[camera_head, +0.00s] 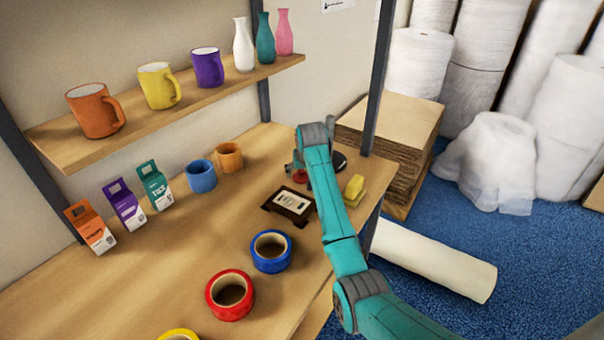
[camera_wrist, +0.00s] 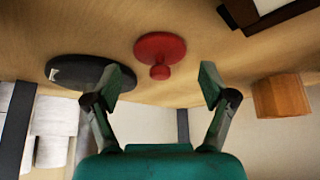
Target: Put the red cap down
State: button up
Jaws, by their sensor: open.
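The red cap (camera_wrist: 160,46), a round disc with a small knob, rests on the wooden bench top in the wrist view, its knob facing my gripper. My gripper (camera_wrist: 164,84) is open, with one finger on each side of the cap's line and clear space between them. The fingers do not appear to touch the cap. In the head view the red cap (camera_head: 300,177) shows small and partly hidden beside my gripper (camera_head: 296,168), near the dark stand.
A black disc (camera_wrist: 88,72) lies left of the cap in the wrist view; an orange object (camera_wrist: 281,96) is at right. In the head view, a dark framed stand (camera_head: 276,207), a yellow block (camera_head: 355,188) and an orange mug (camera_head: 229,156) are nearby.

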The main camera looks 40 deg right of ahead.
jog(key=v, duration=1)
jog(key=shift+r, duration=0.1)
jog(key=shift+s, duration=0.15)
